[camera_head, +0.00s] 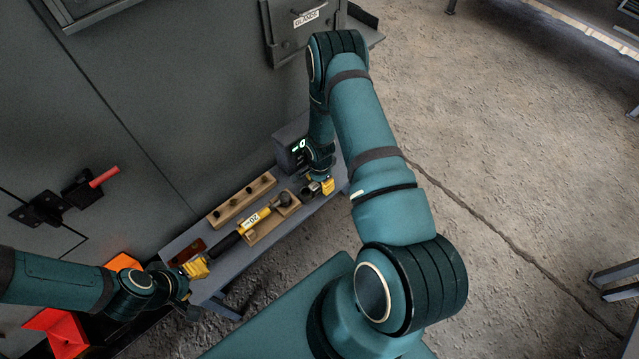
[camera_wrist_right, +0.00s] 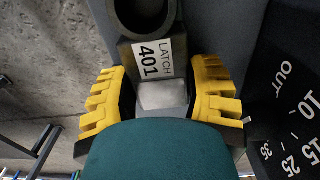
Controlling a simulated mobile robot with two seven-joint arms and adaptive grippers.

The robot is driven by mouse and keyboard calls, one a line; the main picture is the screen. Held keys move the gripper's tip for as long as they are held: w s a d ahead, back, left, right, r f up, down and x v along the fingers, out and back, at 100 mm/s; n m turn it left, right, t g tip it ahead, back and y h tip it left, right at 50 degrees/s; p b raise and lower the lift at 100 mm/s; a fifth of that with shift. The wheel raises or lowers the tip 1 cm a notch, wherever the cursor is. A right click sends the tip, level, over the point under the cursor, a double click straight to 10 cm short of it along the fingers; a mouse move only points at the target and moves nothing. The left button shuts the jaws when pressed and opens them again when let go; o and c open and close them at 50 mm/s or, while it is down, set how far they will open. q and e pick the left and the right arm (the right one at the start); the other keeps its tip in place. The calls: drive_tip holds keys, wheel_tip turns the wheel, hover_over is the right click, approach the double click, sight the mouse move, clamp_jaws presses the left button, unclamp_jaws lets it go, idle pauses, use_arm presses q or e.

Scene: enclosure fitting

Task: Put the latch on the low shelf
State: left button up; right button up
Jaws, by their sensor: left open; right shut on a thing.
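The latch (camera_wrist_right: 152,50), a dark grey block with a round hollow end and a white "LATCH 401" label, sits between the yellow fingers of my right gripper (camera_wrist_right: 160,97) in the right wrist view. In the head view my right gripper (camera_head: 322,187) is at the right end of a grey bench (camera_head: 325,208), just below the box with the green display. My own wrist housing hides part of the hold. My left gripper (camera_head: 195,268) is open at the bench's left end, by the black grip of a yellow tool (camera_head: 256,217) marked "20". I cannot tell which surface is the low shelf.
A wooden block with holes (camera_head: 241,199) stands behind the tool. The box with the green display (camera_head: 293,150) stands at the bench's right end. A large grey cabinet (camera_head: 190,90) rises behind. An orange-red object (camera_head: 62,330) is at lower left. Open floor lies right.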

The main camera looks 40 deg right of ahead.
drive_tip(key=shift+f, duration=0.2)
drive_tip(key=o, duration=0.8)
drive_tip(key=shift+f, duration=0.1)
drive_tip(key=o, duration=0.5)
drive_tip(key=shift+c, duration=0.2)
